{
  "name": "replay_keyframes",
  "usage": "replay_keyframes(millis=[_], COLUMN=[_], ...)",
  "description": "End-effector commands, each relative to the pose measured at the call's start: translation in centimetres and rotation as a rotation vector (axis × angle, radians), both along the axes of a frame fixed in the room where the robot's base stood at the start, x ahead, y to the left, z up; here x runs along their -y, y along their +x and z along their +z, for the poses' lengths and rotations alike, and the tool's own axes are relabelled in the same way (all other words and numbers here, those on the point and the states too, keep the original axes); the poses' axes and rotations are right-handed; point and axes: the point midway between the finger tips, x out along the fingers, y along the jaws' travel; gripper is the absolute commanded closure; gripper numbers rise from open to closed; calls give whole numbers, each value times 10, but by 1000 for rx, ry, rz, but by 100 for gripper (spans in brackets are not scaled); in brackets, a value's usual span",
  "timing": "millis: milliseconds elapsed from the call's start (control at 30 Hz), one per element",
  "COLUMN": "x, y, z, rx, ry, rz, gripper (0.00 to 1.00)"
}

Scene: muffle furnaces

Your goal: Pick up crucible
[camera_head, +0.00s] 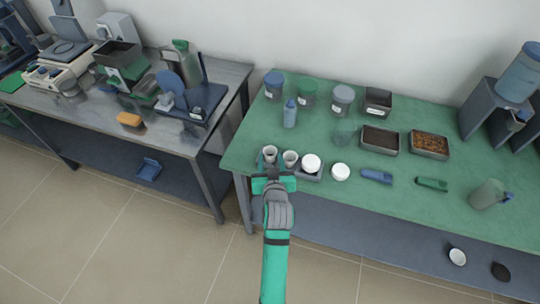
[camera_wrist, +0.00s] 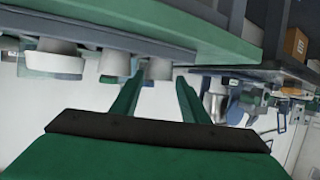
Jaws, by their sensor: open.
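Two small whitish crucibles stand side by side near the front left edge of the green table: a left crucible (camera_head: 270,153) and a right crucible (camera_head: 290,158). A wider piece with a white top (camera_head: 311,162) stands beside them on a grey tray (camera_head: 314,175). My gripper (camera_head: 272,170) is open and empty, just in front of the left crucible. In the wrist view, which looks upside down, my gripper (camera_wrist: 159,78) has its fingertips apart, with one crucible (camera_wrist: 158,68) beyond and roughly between them. Another crucible (camera_wrist: 115,65) shows to its left. Contact cannot be told.
A round white piece (camera_head: 341,172), a blue tool (camera_head: 377,177) and a green tool (camera_head: 432,184) lie right of the tray. A blue bottle (camera_head: 290,114) and a clear beaker (camera_head: 344,132) stand behind. A metal bench (camera_head: 150,135) with equipment is at left.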

Motion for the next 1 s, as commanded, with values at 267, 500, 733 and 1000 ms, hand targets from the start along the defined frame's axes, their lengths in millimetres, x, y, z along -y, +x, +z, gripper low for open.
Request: replay_keyframes(millis=[267, 500, 733, 1000], x=[-1, -3, -2, -2], y=[36, 46, 46, 46], z=[-10, -14, -14, -14], rx=[0, 0, 0, 0], ry=[-1, -1, 0, 0], rz=[-1, 0, 0, 0], gripper=[59, 59, 81, 86])
